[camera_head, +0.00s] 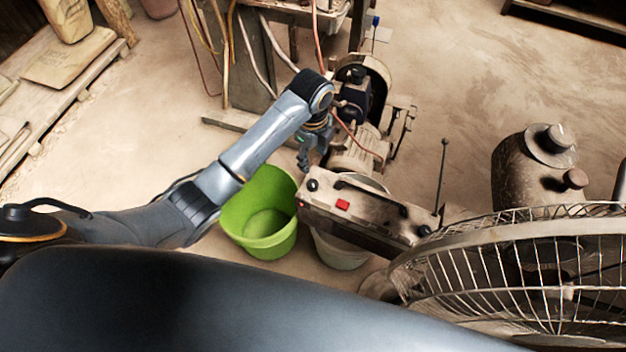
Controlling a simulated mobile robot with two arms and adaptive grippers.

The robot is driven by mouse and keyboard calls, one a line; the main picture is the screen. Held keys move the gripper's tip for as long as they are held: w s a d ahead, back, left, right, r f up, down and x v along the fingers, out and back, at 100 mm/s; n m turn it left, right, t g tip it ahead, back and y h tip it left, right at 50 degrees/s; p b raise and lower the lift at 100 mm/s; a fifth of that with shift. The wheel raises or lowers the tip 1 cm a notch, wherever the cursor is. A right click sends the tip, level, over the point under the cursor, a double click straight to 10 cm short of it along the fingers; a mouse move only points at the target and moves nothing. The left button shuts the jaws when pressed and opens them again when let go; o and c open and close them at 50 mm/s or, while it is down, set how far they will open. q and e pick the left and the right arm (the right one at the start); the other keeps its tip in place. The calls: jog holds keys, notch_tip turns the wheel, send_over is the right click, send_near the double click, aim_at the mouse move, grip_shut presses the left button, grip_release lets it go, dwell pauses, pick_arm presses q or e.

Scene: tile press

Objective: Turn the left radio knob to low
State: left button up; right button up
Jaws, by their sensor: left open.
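The radio (375,205) is a worn, boxy set with a carrying handle, a red patch on top and a thin antenna at its right end. It stands near the middle of the head view. The left radio knob (312,185) is small, dark and round, at the radio's left end. Its setting is too small to read. Another dark knob (424,231) sits at the right end. My left gripper (303,162) is open, just above the left knob in the picture. I cannot tell whether it touches the knob. My right gripper is out of view.
A green bucket (254,225) stands left of the radio, below my left arm. A pale bucket (340,252) is under the radio. A motor machine (357,95) stands behind it. A wire fan cage (510,265) and a metal can (520,172) are at right.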

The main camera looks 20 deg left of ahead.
aim_at(312, 183)
pick_arm(q)
notch_tip(312, 183, down, 12)
jog(key=shift+w+a+r+b, duration=0.1)
jog(key=shift+b, duration=0.85)
jog(key=shift+f, duration=0.8)
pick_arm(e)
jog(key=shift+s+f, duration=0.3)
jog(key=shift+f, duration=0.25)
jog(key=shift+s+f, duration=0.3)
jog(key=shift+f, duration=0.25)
pick_arm(q)
jog(key=shift+c, duration=0.2)
jog(key=c, duration=1.1)
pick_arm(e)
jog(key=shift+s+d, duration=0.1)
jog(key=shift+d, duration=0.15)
